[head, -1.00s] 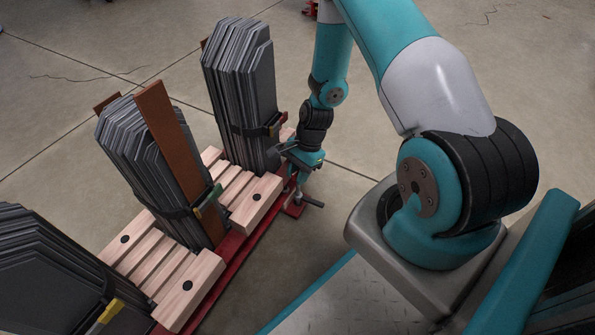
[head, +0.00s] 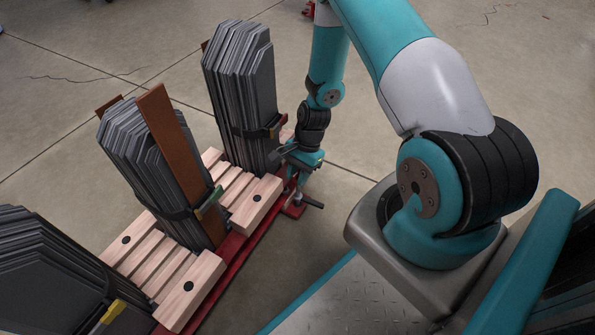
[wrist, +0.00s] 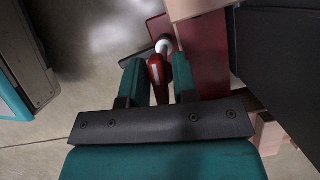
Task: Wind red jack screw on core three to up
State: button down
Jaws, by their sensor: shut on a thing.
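A pale round collar and a dark bar show just beyond the fingertips. In the head view, a dark crank bar (head: 313,203) sticks out below the gripper. The grip itself is mostly hidden there. I cannot tell the screw's height.
A middle core stack (head: 150,160) with brown boards and a strap, and a front stack (head: 45,275) at the lower left, stand in the row. Pale wooden blocks (head: 178,287) lie between stacks.

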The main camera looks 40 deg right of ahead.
jog(key=n+g+p, duration=0.1)
jog(key=n, duration=0.2)
jog(key=shift+h, duration=0.3)
jog(key=shift+n, duration=0.4)
jog(key=shift+r+n+p, duration=0.15)
jog(key=shift+n+p, duration=0.25)
jog(key=shift+n, duration=0.1)
jog(key=c, duration=1.3)
grip_release()
jog(key=shift+n+g, duration=0.4)
jog(key=o, duration=0.5)
